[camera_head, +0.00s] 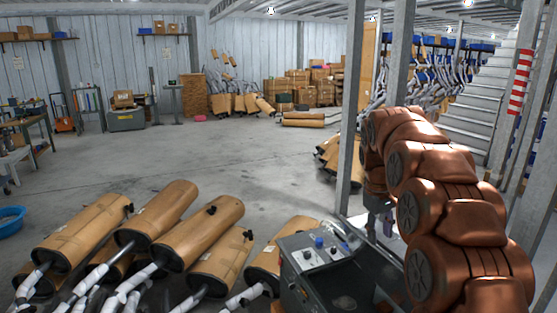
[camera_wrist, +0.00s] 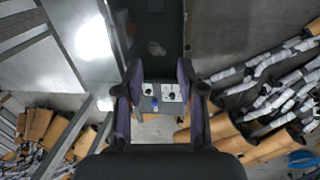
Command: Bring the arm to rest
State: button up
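My copper-coloured arm shows at the right of the head view, bent over, with its end pointing down. My gripper (camera_head: 383,220) hangs at the end of it, behind the right side of a grey machine (camera_head: 308,252) with a control panel. In the wrist view my gripper (camera_wrist: 160,72) has its two purple-grey fingers well apart. Nothing is held between them. The machine's control panel (camera_wrist: 164,92) shows below, in the gap between the fingers.
Several brown mufflers (camera_head: 203,232) with wrapped pipes lie at the front left, close to the machine. A metal post (camera_head: 351,110) stands beside my arm, and a metal staircase (camera_head: 480,105) rises behind it. Boxes (camera_head: 310,88) are stacked at the back. The middle floor (camera_head: 230,150) is clear.

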jog(key=s+a+f+m, duration=0.1)
jog(key=s+a+f, duration=0.1)
jog(key=s, duration=1.2)
jog(key=s+a+f+m+g+y, duration=0.1)
jog(key=s+a+f, duration=0.2)
jog(key=s, duration=1.1)
jog(key=s+a+f+m+g, duration=0.1)
jog(key=s+f, duration=0.3)
jog(key=s, duration=1)
jog(key=shift+a+m+y, duration=0.4)
jog(key=shift+a+m, duration=0.1)
jog(key=shift+a, duration=0.15)
